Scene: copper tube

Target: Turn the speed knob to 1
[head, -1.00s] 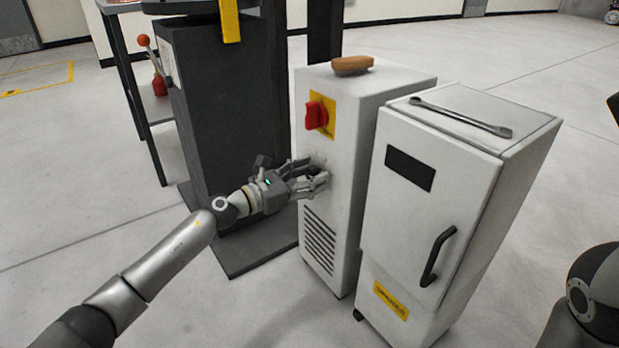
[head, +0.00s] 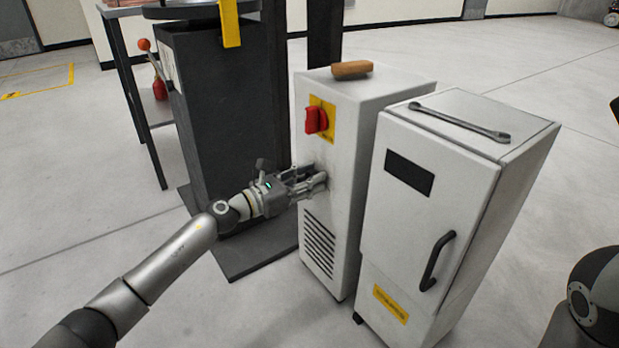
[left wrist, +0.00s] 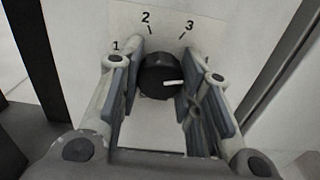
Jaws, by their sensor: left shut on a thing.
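The speed knob (left wrist: 160,76) is black and round with a white pointer mark. In the left wrist view it sits between the fingers of my left gripper (left wrist: 160,88), which is shut on it. The numbers 1, 2 and 3 are printed on the white panel (left wrist: 205,22) around it. The pointer points right, past the 3 tick and not at 1. In the head view my left gripper (head: 316,181) is at the front of the white control cabinet (head: 338,225), below the red switch, and hides the knob.
The red switch (head: 316,119) on its yellow plate is above the gripper. A brown block (head: 352,69) lies on the cabinet top. A white cabinet (head: 425,215) with a wrench (head: 460,122) on top stands close on the right. A dark column (head: 225,110) stands on the left.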

